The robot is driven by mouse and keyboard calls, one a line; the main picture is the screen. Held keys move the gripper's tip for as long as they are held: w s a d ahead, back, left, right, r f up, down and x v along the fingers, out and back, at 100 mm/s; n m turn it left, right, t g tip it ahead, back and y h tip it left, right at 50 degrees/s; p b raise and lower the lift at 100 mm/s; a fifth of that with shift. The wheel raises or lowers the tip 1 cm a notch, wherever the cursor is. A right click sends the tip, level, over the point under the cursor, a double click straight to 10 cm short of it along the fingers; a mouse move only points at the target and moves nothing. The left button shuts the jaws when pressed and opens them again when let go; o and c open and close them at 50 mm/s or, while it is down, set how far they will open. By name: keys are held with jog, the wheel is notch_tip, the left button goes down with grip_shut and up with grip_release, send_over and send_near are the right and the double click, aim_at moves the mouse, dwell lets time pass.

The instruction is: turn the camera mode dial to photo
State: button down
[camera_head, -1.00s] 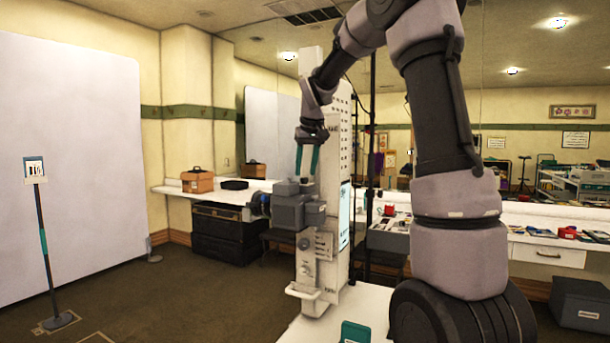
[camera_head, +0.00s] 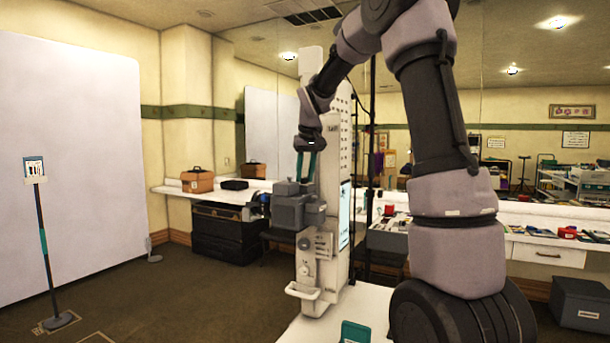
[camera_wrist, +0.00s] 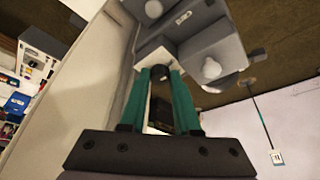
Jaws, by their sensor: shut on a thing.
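The grey camera (camera_head: 290,213) is mounted on the front of the white booth column, with its dark lens end facing left. My gripper (camera_head: 304,179) reaches down from above, its two teal fingers at the top of the camera. In the wrist view the fingertips close around a small dark round dial (camera_wrist: 159,74) on a pale grey block of the camera (camera_wrist: 207,48). The gripper is shut on this dial. The dial's markings and pointer cannot be read, so its setting cannot be told.
The white booth column (camera_head: 337,150) rises right beside my gripper, with a lit screen (camera_head: 345,215) on its side. A white bench (camera_head: 370,303) is in front, with a teal object (camera_head: 355,333) on it. A floor sign (camera_head: 42,240) stands at left; floor between is clear.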

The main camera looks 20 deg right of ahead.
jog(key=m, duration=0.2)
jog(key=m+h, duration=0.1)
jog(key=m, duration=0.1)
jog(key=m+h, duration=0.1)
jog(key=m, duration=0.1)
jog(key=shift+w+a, duration=0.1)
jog(key=shift+a, duration=0.2)
jog(key=m+g+h, duration=0.1)
jog(key=m, duration=0.4)
jog(key=shift+w+a+g+h, duration=0.1)
jog(key=shift+w+g+h, duration=0.05)
jog(key=shift+g+h, duration=0.25)
jog(key=shift+m, duration=0.3)
jog(key=c, duration=0.9)
grip_release()
